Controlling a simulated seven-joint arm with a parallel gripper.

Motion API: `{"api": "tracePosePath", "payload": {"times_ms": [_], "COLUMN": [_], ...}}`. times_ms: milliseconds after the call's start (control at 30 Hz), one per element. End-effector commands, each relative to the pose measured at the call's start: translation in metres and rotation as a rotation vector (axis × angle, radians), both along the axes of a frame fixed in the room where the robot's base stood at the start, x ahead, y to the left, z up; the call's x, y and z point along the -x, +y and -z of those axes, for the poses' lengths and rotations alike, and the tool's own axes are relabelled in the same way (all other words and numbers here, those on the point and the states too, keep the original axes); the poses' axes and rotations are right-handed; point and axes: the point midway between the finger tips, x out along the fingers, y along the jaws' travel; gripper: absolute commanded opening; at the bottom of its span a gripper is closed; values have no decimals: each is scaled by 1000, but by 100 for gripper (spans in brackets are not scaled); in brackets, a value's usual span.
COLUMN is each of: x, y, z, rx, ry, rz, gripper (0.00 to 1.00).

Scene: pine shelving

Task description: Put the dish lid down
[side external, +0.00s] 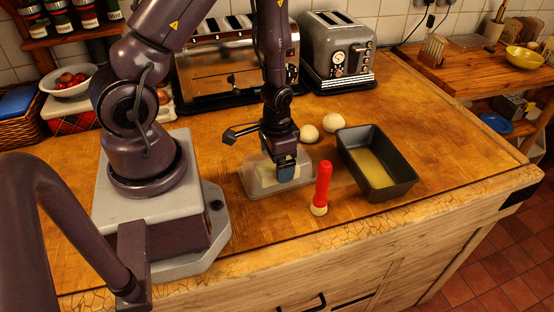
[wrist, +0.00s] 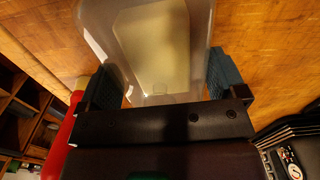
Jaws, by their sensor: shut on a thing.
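The dish lid (side external: 257,178) is a clear, see-through box shape on the wooden worktop, in front of the toasters. A pale yellow block, like butter, shows through it. In the wrist view the lid (wrist: 202,40) lies between the two blue-padded fingers. My gripper (side external: 285,170) points down and is shut on the lid; it also shows in the wrist view (wrist: 166,82). The clear walls make it hard to tell whether the lid touches the surface below or hangs just above it.
A red-handled tool (side external: 322,184) stands upright close to the lid's right. A dark loaf tin (side external: 403,178) with yellow contents is farther right. Two pale round items (side external: 310,133) sit behind. Toasters (side external: 338,62) line the back. The worktop's right side is clear.

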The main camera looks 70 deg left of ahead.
Motion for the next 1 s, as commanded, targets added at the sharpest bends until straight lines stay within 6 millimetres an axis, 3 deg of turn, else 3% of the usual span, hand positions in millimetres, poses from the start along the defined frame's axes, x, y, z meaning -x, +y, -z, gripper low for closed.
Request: {"api": "tracePosePath", "payload": {"times_ms": [367, 400, 433, 767, 1000], "x": [0, 0, 0, 0, -1], "y": [0, 0, 0, 0, 0], "z": [4, 5, 4, 0, -34], "rx": [0, 0, 0, 0, -3], "ry": [0, 0, -1, -2, -7], "rz": [0, 0, 0, 0, 0], "gripper": [61, 93, 99, 100, 100]}}
